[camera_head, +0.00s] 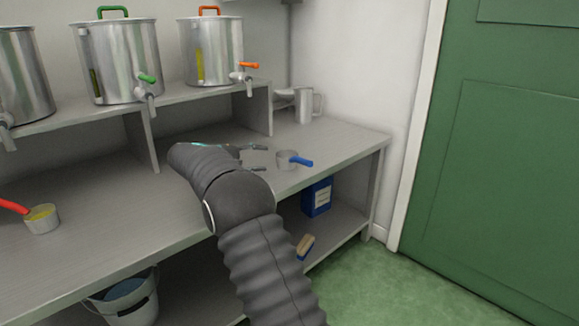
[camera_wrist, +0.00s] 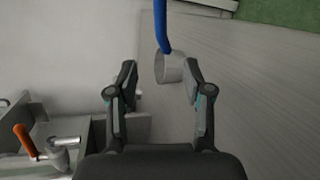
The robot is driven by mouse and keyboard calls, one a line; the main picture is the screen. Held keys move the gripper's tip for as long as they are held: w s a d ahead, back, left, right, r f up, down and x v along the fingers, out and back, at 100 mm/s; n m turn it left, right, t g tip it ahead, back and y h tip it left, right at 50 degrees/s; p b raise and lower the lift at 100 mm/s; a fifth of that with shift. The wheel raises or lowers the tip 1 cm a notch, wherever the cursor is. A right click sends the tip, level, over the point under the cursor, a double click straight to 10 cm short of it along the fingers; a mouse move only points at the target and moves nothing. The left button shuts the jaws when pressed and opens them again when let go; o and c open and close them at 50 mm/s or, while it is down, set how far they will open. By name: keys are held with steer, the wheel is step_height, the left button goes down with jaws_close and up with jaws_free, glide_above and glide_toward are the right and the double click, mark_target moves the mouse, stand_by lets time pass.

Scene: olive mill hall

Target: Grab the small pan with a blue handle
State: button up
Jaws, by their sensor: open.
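The small pan (camera_head: 287,160) with a blue handle (camera_head: 301,162) sits on the grey bench near its right end, the handle pointing right. In the wrist view the pan (camera_wrist: 168,68) is just ahead of my gripper, nearer the right finger, with its blue handle (camera_wrist: 161,25) pointing away to the top. My gripper (camera_head: 256,157) is low over the bench, to the left of the pan. Its fingers also show in the wrist view (camera_wrist: 160,78), spread wide and open with nothing held. The right fingertip overlaps the pan's edge in the picture; I cannot tell if they touch.
A pan with a red handle (camera_head: 42,218) stands at the left of the bench. Steel tanks (camera_head: 211,50) with taps stand on the raised shelf behind. A metal jug (camera_head: 304,105) is at the back right. A blue container (camera_head: 317,197) and a bucket (camera_head: 124,300) are below.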

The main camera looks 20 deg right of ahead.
mark_target(295, 159)
steer(key=shift+w+d+f, duration=0.1)
steer(key=shift+w+f, duration=0.05)
steer(key=shift+w, duration=0.1)
steer(key=x, duration=0.8)
steer(key=shift+d, duration=0.2)
steer(key=x, duration=0.2)
steer(key=s+x, duration=0.1)
steer(key=x, duration=0.1)
steer(key=shift+d, duration=0.3)
steer(key=shift+w+d, duration=0.1)
steer(key=shift+d, duration=0.3)
jaws_close()
